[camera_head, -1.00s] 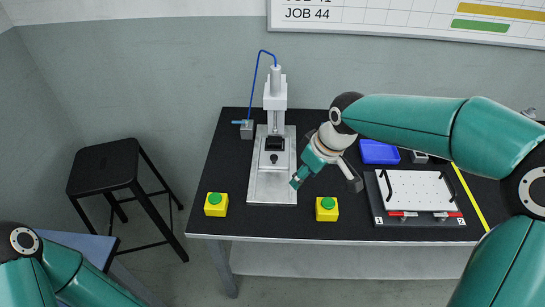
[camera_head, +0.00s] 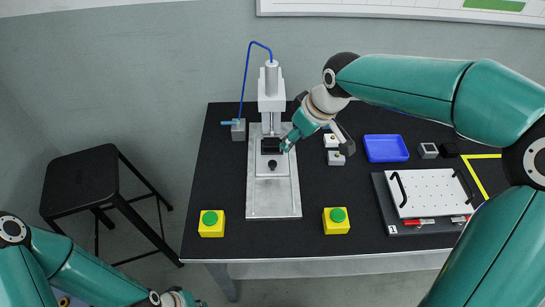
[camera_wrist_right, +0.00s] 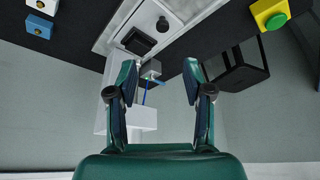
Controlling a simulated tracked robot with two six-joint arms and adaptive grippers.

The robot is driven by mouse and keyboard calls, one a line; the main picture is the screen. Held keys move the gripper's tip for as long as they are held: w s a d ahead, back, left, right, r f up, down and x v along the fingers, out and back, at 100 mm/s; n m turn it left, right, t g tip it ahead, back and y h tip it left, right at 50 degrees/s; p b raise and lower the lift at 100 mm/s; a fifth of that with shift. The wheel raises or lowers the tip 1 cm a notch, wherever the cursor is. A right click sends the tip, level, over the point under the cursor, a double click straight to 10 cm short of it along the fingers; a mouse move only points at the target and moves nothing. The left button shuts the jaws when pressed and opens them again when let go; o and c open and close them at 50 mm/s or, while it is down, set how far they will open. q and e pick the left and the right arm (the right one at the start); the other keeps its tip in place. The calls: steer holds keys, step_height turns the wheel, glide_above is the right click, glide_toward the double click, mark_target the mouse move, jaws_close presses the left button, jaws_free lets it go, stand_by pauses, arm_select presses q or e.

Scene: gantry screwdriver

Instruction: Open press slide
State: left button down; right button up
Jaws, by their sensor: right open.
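The silver press (camera_head: 271,95) stands at the back of the black table, with a blue hose on top. Its pale slide plate (camera_head: 273,200) runs toward the front edge and carries a black block (camera_head: 270,146) under the ram and a black knob (camera_head: 272,164) in front of it. The slide (camera_wrist_right: 182,14), block (camera_wrist_right: 138,40) and knob (camera_wrist_right: 163,23) also show in the right wrist view. My right gripper (camera_wrist_right: 160,70) is open and empty; in the head view it is just right of the black block. My left gripper (camera_head: 178,299) is partly cut off at the bottom edge.
Yellow boxes with green buttons stand left (camera_head: 211,223) and right (camera_head: 336,220) of the slide's front. A blue tray (camera_head: 386,148), small white blocks (camera_head: 336,158) and a white perforated plate (camera_head: 428,193) lie to the right. A black stool (camera_head: 82,185) stands left of the table.

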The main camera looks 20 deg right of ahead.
mark_target(273, 163)
steer(key=x, duration=1.5)
steer(key=shift+w+a+f, duration=0.2)
steer(key=shift+w+a, duration=0.05)
steer(key=shift+a, duration=0.1)
jaws_close()
